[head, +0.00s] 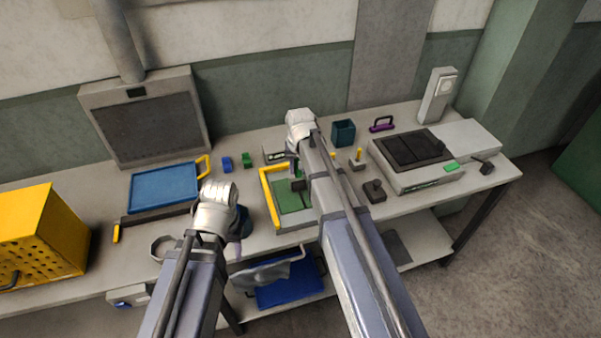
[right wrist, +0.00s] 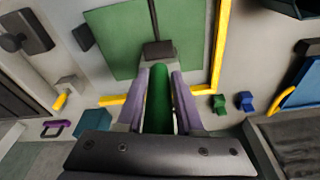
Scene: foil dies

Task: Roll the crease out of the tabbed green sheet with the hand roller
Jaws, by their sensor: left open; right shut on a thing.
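The green sheet (head: 287,200) lies flat on the bench inside a yellow L-shaped edge; it also shows in the right wrist view (right wrist: 115,45). A dark line crosses the sheet in the right wrist view. My right gripper (head: 294,170) is over the sheet, shut on the hand roller's green handle (right wrist: 160,95). The roller's dark head (right wrist: 158,50) is over the sheet at the end of that line; contact is unclear. The sheet's tab is not clear to me. My left gripper (head: 238,247) is open near the bench's front edge, left of the sheet, its fingers mostly hidden.
A blue tray (head: 163,187) and a yellow perforated crate (head: 38,238) are on the left. Blue (head: 227,164) and green (head: 248,159) blocks stand behind the sheet. A teal cup (head: 343,132), a dark knobbed block (head: 374,191) and a dark-topped machine (head: 415,150) are to the right.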

